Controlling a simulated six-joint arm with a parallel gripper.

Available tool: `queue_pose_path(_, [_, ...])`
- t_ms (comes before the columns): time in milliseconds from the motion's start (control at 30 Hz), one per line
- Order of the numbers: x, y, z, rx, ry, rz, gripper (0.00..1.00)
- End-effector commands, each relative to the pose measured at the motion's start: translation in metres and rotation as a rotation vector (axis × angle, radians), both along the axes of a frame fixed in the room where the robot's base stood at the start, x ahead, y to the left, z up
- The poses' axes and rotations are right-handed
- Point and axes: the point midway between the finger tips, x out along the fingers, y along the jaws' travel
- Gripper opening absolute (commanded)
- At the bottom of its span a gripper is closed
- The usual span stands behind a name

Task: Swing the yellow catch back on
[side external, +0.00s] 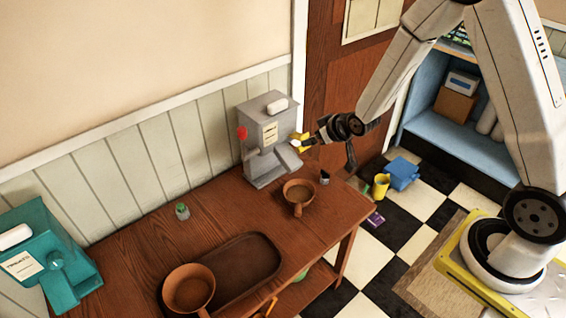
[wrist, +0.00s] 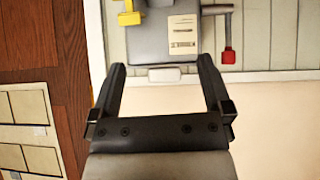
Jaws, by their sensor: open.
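The yellow catch (side external: 301,136) is on the right side of the grey box-shaped machine (side external: 266,130) on the wooden table. It also shows at the top of the wrist view (wrist: 128,14), left of the machine's grey body (wrist: 163,42). My gripper (side external: 303,144) is beside the catch in the side view, on the machine's right. In the wrist view my gripper (wrist: 161,66) is open, with nothing between its fingers, and the catch lies beyond the left finger. I cannot tell whether a finger touches the catch.
The machine has a red-knobbed lever (wrist: 228,56) and a white piece (side external: 277,106) on top. A brown bowl (side external: 298,196), a dark tray (side external: 236,272), a pan (side external: 188,290) and a teal machine (side external: 42,258) share the table (side external: 226,225). A wall stands behind.

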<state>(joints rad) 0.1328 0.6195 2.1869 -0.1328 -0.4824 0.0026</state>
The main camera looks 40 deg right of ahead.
Motion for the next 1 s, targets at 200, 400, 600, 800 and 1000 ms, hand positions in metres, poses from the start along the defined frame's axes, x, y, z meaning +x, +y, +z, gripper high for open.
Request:
queue_pose_path(200, [0.031,-0.015,-0.028,-0.001,-0.154,0.006,1.0])
queue_pose_path(400, [0.049,-0.027,-0.053,0.003,-0.299,0.013,1.0])
queue_pose_path(600, [0.057,-0.037,-0.078,0.01,-0.443,0.019,1.0])
queue_pose_path(800, [0.055,-0.046,-0.101,0.02,-0.581,0.022,1.0])
queue_pose_path(1000, [0.047,-0.051,-0.12,0.031,-0.695,0.023,1.0])
